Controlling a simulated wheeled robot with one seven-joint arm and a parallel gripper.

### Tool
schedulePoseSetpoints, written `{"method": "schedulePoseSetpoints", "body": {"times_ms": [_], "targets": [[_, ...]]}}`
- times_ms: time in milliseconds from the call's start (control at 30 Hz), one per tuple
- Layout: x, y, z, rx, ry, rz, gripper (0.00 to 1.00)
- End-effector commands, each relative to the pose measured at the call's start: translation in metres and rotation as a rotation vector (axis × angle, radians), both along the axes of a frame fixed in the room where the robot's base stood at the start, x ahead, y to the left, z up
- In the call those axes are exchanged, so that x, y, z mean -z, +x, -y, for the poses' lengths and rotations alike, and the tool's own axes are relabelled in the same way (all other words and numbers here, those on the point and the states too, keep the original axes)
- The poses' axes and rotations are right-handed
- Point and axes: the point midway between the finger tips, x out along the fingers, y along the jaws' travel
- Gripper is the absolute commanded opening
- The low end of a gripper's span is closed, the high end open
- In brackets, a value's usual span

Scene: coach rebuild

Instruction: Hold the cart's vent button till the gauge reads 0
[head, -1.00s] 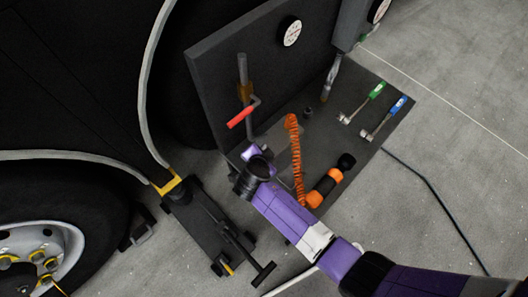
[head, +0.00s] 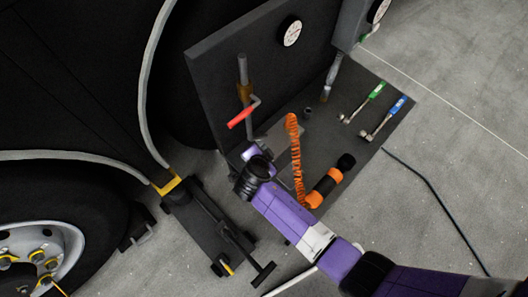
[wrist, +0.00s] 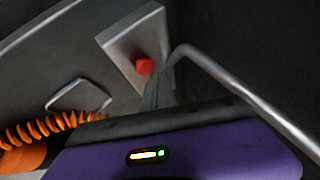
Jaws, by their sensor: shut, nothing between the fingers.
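In the wrist view a red button (wrist: 145,67) sits on a pale grey box (wrist: 128,42). My gripper (wrist: 164,72) is shut and empty, with its tips close beside the button; I cannot tell whether they touch it. In the head view my arm hides the fingertips and the button. A round white gauge (head: 291,31) is on the upright dark panel (head: 222,75), and a second gauge (head: 379,10) is at the top right edge. Both are too small to read.
A crank with a red grip (head: 241,116) stands by the panel. An orange coiled hose (head: 296,160), an orange and black cylinder (head: 325,187) and green and blue-handled tools (head: 388,118) lie on the dark base. A floor jack (head: 212,228) and wheel (head: 45,245) are left.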

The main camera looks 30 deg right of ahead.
Motion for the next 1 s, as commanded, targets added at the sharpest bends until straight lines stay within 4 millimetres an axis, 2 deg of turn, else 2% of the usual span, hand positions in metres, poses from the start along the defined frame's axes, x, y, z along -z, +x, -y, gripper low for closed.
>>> {"method": "schedulePoseSetpoints", "body": {"times_ms": [1000], "targets": [[0.0084,-0.0001,0.0000,0.000,0.000,0.000,0.00]]}}
